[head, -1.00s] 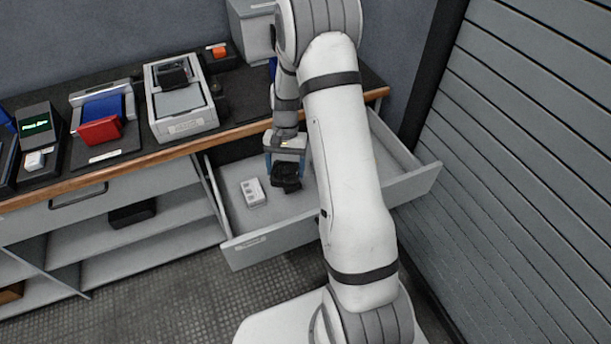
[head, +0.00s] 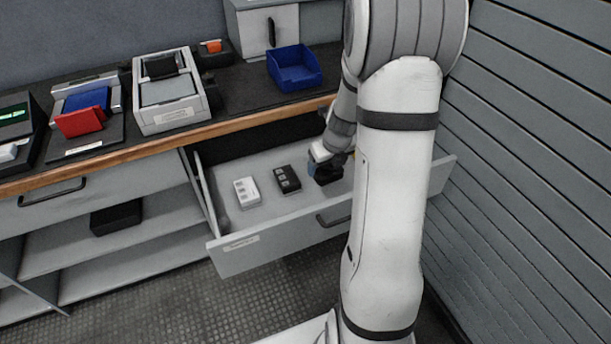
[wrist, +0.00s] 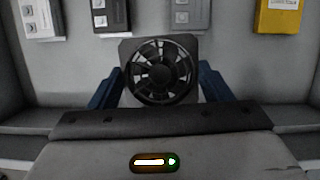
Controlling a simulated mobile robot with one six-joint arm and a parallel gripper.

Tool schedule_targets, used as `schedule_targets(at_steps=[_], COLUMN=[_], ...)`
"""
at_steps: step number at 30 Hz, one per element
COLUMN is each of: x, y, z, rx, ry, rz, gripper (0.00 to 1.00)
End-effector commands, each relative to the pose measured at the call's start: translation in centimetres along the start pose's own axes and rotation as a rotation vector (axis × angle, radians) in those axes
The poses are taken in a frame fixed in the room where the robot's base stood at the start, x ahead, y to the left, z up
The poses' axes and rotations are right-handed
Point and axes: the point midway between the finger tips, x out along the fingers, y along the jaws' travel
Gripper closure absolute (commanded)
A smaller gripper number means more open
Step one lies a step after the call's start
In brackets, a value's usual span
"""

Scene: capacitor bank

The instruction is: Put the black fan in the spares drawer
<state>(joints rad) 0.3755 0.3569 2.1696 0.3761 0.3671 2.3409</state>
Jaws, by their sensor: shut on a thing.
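The black fan (wrist: 160,72), a square frame with a round bladed rotor, is between the blue fingers of my gripper (wrist: 160,88) in the wrist view. My gripper is shut on it. In the head view my gripper (head: 325,164) is low inside the open spares drawer (head: 225,258), with the dark fan (head: 328,179) beneath it, partly hidden by my arm. I cannot tell whether the fan touches the drawer floor. The drawer also holds a white block (head: 246,191) and a black block (head: 287,179), left of the fan.
The wrist view also shows a grey block (wrist: 183,14) and a yellow block (wrist: 278,16) in the drawer. A blue bin (head: 294,68), a grey tray unit (head: 170,108) and a red piece (head: 80,121) are on the counter above. A slatted wall (head: 540,150) stands at right.

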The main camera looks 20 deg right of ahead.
Motion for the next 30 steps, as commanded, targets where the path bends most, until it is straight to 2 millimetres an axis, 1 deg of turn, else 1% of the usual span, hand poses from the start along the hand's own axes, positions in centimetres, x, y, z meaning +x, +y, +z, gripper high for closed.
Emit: schedule_targets(at_steps=[5, 8, 12, 17, 24, 26, 30], x=[0.6, 2.0, 4.4, 5.8, 9.6, 9.8, 9.6], y=[-0.2, -0.2, -0.2, -0.2, -0.2, -0.2, -0.2], z=[-0.3, -0.8, -1.6, -1.9, -3.1, -3.2, -3.1], rx=[0.054, 0.059, 0.058, 0.056, 0.056, 0.055, 0.053], ry=[0.002, 0.003, 0.003, 0.002, 0.002, 0.002, 0.001], rz=[-0.015, -0.016, -0.015, -0.015, -0.015, -0.016, -0.016], gripper=[0.52, 0.52, 0.52, 0.52, 0.52, 0.52, 0.52])
